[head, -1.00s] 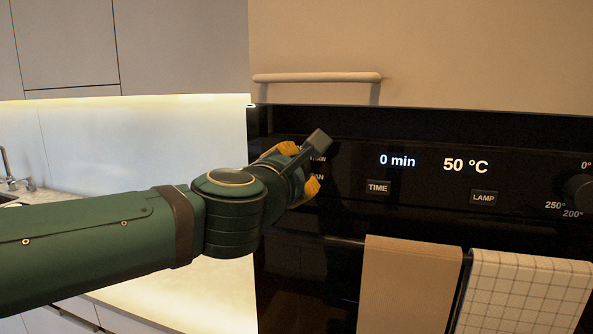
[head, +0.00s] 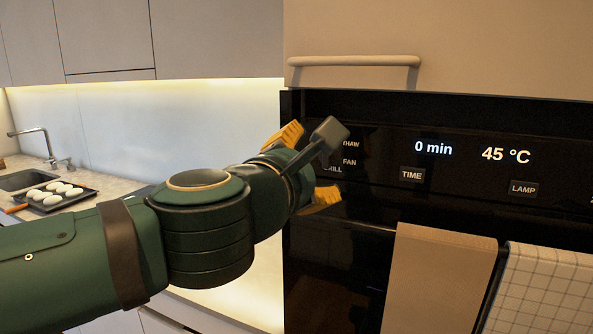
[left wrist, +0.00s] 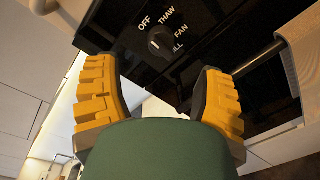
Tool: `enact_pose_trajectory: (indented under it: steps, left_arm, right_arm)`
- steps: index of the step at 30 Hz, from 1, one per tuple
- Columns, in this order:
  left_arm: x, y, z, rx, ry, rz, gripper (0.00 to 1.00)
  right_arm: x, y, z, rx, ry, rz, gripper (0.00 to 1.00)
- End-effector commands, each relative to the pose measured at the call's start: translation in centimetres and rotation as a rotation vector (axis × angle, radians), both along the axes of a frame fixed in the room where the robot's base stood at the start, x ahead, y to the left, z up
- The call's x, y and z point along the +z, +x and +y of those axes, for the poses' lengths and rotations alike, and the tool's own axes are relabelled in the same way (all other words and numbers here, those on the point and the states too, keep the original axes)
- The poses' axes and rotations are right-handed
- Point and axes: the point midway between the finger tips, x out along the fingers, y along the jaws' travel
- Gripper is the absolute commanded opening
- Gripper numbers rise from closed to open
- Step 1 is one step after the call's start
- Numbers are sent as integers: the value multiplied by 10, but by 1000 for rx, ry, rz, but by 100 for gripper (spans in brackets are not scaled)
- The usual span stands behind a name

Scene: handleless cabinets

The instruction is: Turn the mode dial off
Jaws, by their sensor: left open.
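The mode dial (left wrist: 160,42) is a small dark round knob on the black oven panel in the left wrist view. The labels OFF, THAW and FAN and a partly hidden GRILL surround it. A small pale mark shows on the dial, but its exact setting is hard to tell. In the head view the dial is hidden behind my left gripper (head: 308,167), and only labels beside it show. The left gripper is open, its two yellow-padded fingers (left wrist: 157,68) spread apart, with the dial beyond them and apart from them. My right gripper is out of view.
The panel also has a TIME button (head: 412,174), a LAMP button (head: 523,188) and a display reading 0 min and 45 °C. A brown towel (head: 437,275) and a checked towel (head: 545,290) hang below. A tray (head: 88,194) of white items lies near the sink (head: 28,180).

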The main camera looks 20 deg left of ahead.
Motion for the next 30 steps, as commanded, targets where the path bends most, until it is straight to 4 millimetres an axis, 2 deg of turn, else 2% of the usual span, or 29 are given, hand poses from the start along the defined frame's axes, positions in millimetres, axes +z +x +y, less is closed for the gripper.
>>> enact_pose_trajectory:
  steps: [3,9,30]
  left_arm:
    - [2,-19,2,1,-1,-3,69]
    - [3,-37,2,0,-1,-3,69]
    - [2,-41,2,0,-1,-1,69]
  right_arm:
    - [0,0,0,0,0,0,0]
    - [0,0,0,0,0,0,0]
    - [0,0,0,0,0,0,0]
